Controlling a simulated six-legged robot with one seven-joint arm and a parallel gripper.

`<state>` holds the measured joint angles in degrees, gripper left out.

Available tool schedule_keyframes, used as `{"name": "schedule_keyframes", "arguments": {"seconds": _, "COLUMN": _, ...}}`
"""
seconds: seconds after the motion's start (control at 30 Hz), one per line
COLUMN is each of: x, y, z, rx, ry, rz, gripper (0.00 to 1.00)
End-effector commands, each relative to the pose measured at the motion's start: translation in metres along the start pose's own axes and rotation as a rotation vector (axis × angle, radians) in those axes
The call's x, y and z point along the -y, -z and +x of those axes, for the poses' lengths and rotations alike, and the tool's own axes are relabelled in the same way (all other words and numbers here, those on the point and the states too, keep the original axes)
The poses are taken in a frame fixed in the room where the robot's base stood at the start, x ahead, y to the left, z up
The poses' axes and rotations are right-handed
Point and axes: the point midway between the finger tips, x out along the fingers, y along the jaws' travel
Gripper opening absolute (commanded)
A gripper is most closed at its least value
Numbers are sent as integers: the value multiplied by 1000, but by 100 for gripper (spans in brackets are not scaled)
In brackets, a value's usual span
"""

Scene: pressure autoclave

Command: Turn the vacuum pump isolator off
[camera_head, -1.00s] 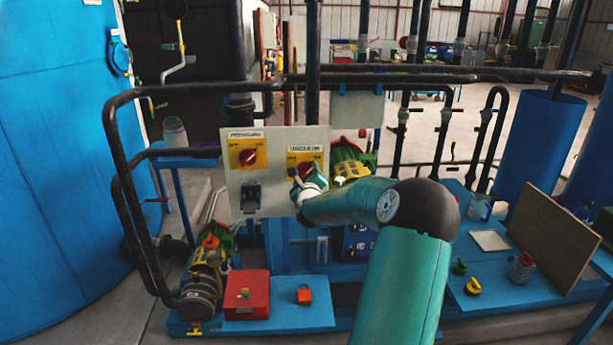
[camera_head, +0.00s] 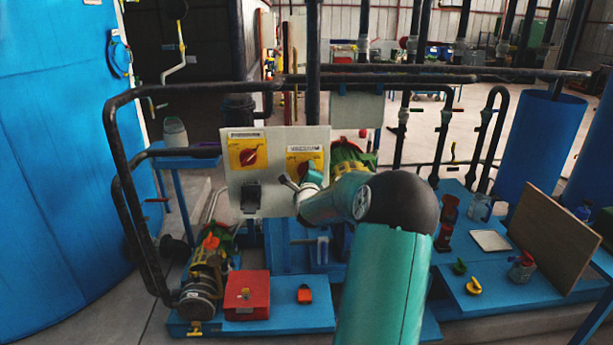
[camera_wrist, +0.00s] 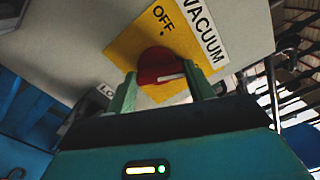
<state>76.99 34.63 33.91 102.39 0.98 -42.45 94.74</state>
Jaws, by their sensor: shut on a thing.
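The vacuum isolator is a red rotary knob (camera_head: 304,169) on a yellow plate, under a VACUUM label, on the right of the grey panel (camera_head: 279,200). In the wrist view the red knob (camera_wrist: 158,64) shows a white pointer line, which points to the right in the picture rather than at the OFF mark (camera_wrist: 163,17). My gripper (camera_wrist: 163,88) has its two green fingers on opposite sides of the knob and is shut on it. In the head view my gripper (camera_head: 297,186) is tilted at the knob's lower edge and partly covers it.
A similar red knob (camera_head: 252,155) on a yellow plate is at the panel's left, above a black switch (camera_head: 251,196). Dark pipes (camera_head: 310,78) run above and left of the panel. A red box (camera_head: 246,294) and an orange padlock (camera_head: 304,294) sit below on the blue base.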

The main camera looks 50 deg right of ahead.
Motion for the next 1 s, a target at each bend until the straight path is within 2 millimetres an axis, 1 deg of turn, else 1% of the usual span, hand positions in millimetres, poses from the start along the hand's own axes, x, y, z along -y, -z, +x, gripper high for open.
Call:
{"name": "schedule_keyframes", "arguments": {"seconds": 0.2, "x": 0, "y": -3, "z": 0, "rx": 4, "ry": 0, "rz": -210, "gripper": 30}}
{"name": "schedule_keyframes", "arguments": {"seconds": 1.0, "x": -4, "y": -5, "z": 0, "rx": 3, "ry": 0, "rz": -954, "gripper": 30}}
